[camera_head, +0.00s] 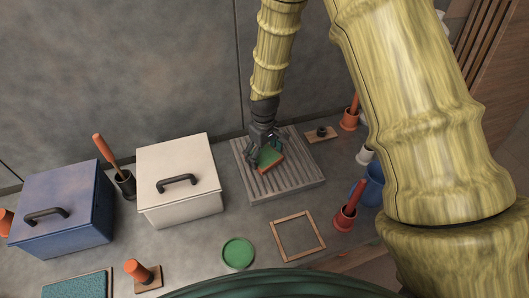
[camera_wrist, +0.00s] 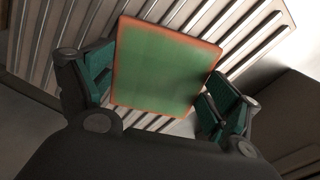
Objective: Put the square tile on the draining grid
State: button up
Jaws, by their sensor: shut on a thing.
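The square tile (camera_head: 269,158), green on top with an orange-brown edge, is between the fingers of my gripper (camera_head: 264,150) in the head view. In the wrist view the tile (camera_wrist: 165,68) lies between the two green-padded fingers of my gripper (camera_wrist: 152,95), which are shut on it. The draining grid (camera_head: 291,187) is a grey ridged slab on the counter, and its pale bars show behind the tile in the wrist view (camera_wrist: 63,20). The tile is over the grid; whether it touches the bars I cannot tell.
A white lidded box (camera_head: 180,207) stands left of the grid, with a blue lidded box (camera_head: 62,240) further left. A round green disc (camera_head: 238,252) and an empty wooden frame (camera_head: 298,258) lie in front.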

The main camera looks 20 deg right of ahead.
aim_at(264, 156)
jog(key=shift+f, duration=0.1)
jog(key=o, duration=1.1)
jog(key=shift+c, duration=0.2)
notch_tip(264, 156, up, 12)
jog(key=b, duration=0.4)
jog(key=shift+r, duration=0.2)
